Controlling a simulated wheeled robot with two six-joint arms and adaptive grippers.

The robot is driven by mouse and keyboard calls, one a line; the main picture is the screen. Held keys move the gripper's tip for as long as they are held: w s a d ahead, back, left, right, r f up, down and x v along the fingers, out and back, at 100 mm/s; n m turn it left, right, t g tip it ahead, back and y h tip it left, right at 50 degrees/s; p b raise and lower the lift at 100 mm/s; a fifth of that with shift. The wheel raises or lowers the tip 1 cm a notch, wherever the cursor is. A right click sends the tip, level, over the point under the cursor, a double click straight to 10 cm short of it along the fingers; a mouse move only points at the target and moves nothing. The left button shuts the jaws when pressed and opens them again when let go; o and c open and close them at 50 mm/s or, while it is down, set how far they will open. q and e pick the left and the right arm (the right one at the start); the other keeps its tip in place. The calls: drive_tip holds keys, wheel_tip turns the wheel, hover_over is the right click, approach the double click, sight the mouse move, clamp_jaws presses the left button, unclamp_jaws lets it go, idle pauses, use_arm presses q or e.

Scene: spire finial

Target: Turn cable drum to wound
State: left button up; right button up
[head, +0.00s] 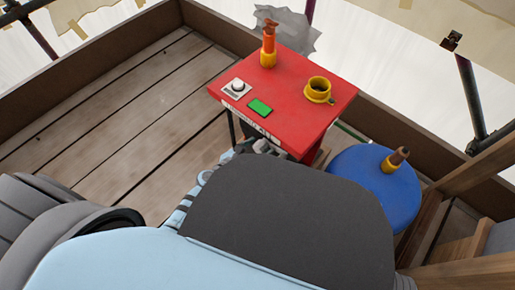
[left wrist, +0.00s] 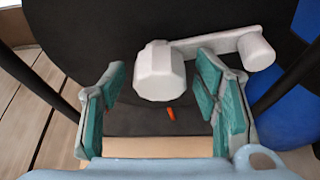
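In the left wrist view a white crank shows: a faceted knob (left wrist: 160,75), a flat arm (left wrist: 215,44) and a round end (left wrist: 256,52) to the right. Behind it is a large dark surface (left wrist: 75,30), perhaps the cable drum, with a small orange mark (left wrist: 171,114). My left gripper (left wrist: 162,92) is open, its teal-padded fingers on either side of the knob, with a visible gap at the left. In the head view this gripper (head: 262,147) is at the red table's front edge, mostly hidden by my arm. My right gripper is not in view.
The red table (head: 310,75) bears an orange finial piece (head: 269,45), a yellow ring cup (head: 318,90), a grey knob (head: 237,88) and a green panel (head: 260,107). A blue round stand (head: 365,180) is at right. Wooden side boards (head: 90,60) edge the plank floor (head: 120,120).

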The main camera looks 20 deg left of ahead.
use_arm(q)
clamp_jaws()
idle(0.3)
drive_tip(key=shift+n+h, duration=0.6)
drive_tip(key=shift+n, duration=0.2)
drive_tip(key=shift+a+n+g+h, duration=0.1)
drive_tip(key=shift+n+g+h, duration=0.25)
drive_tip(key=shift+n, duration=0.35)
drive_tip(key=shift+n+h, duration=0.35)
drive_tip(key=shift+n, duration=0.05)
drive_tip(key=shift+n+h, duration=0.3)
drive_tip(key=shift+b, duration=0.3)
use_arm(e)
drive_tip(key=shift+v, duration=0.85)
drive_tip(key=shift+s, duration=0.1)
